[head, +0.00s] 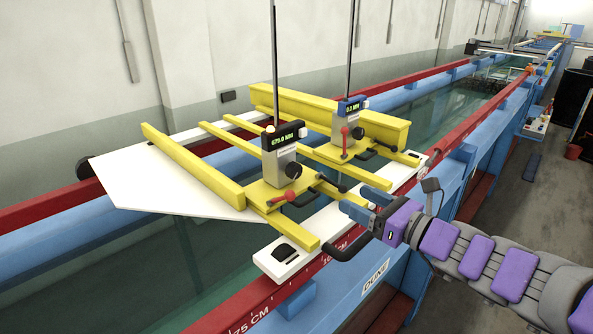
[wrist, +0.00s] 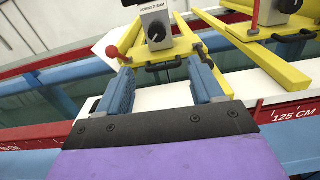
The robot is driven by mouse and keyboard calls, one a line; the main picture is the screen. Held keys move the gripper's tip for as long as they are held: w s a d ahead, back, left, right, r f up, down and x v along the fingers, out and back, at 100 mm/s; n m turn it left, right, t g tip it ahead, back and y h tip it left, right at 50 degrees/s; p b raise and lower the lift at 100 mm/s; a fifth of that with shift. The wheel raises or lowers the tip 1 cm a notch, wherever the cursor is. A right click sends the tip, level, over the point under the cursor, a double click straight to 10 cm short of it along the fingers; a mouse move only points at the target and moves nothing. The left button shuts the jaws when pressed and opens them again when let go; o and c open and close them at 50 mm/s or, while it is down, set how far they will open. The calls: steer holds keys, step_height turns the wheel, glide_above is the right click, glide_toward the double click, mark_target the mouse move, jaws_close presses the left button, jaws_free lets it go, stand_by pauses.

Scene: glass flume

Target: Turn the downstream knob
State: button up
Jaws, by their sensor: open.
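The downstream gauge (head: 279,150) is a grey box with a green-lit display on a yellow carriage, nearer of two. Its label reads "DOWNSTREAM" in the wrist view. Its round black downstream knob (head: 293,171) has a light pointer mark and also shows in the wrist view (wrist: 157,31). My gripper (head: 358,202) is to the right of the carriage in the head view. In the wrist view my gripper (wrist: 160,66) has its two blue fingers wide apart and empty, and the knob appears beyond their tips, not touched.
A second gauge (head: 349,125) with a blue top and its own knob stands behind. A red-ball lever (wrist: 113,51) and a black handle (wrist: 167,65) are near the downstream knob. Yellow bars (head: 292,222) and a white rail (head: 325,232) lie between gripper and gauge.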

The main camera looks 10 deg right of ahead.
mark_target(297, 171)
steer(key=x, duration=0.8)
steer(key=p+x, duration=0.1)
steer(key=x, duration=0.7)
steer(key=shift+s+a, duration=0.1)
steer(key=shift+a, duration=0.25)
steer(key=shift+w+a, duration=0.15)
steer(key=shift+w, duration=0.35)
steer(key=c, duration=1.1)
steer(key=shift+o, duration=0.2)
steer(key=shift+s+a, duration=0.1)
